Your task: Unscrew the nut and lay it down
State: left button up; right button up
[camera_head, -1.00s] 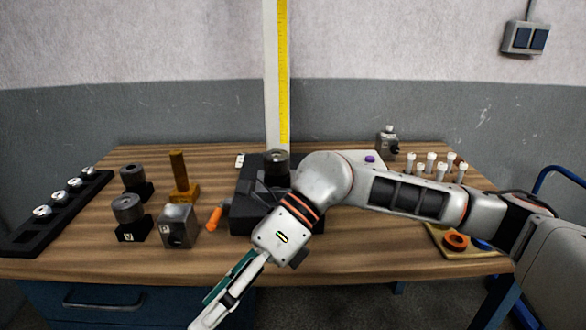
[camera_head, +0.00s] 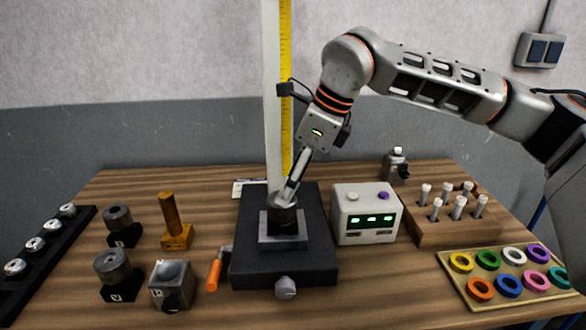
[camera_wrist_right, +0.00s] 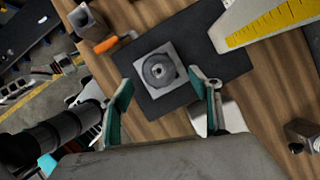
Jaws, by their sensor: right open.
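A dark round part (camera_head: 283,217), seemingly the nut, sits on a square grey block (camera_head: 270,242) on the black fixture base (camera_head: 262,268) at mid-table. The fingers partly cover the part's top in the head view. My left gripper is not in view.
A white box with green displays (camera_head: 366,218) stands right of the fixture. An orange-handled crank (camera_head: 214,274) sticks out at its left. A yellow-marked post (camera_head: 285,90) rises behind. Blocks and knobs stand left; a peg rack (camera_head: 455,233) and ring tray (camera_head: 455,277) stand right.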

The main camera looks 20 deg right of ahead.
jog(key=shift+x, duration=2.8)
jog(key=shift+a, duration=0.1)
